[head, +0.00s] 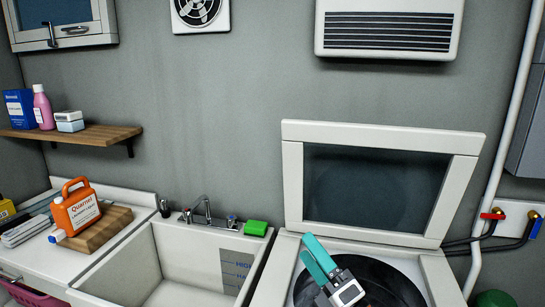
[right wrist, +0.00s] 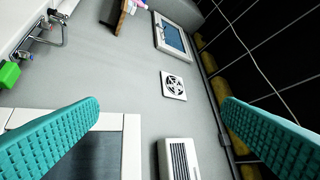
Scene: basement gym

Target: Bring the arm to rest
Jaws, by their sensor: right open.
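My right gripper (head: 318,262) is above the open top of the white washing machine (head: 453,284), in front of its raised lid (head: 292,180). Its two teal fingers point up and to the left in the head view. In the right wrist view the fingers (right wrist: 160,130) stand wide apart with nothing between them, so it is open and empty. My left gripper is not in view.
A sink (head: 140,262) with a faucet (head: 205,212) and a green sponge (head: 256,228) is to the left. An orange detergent jug (head: 78,210) lies tilted on a wooden board (head: 100,232). Pipes and valves (head: 495,215) are at right.

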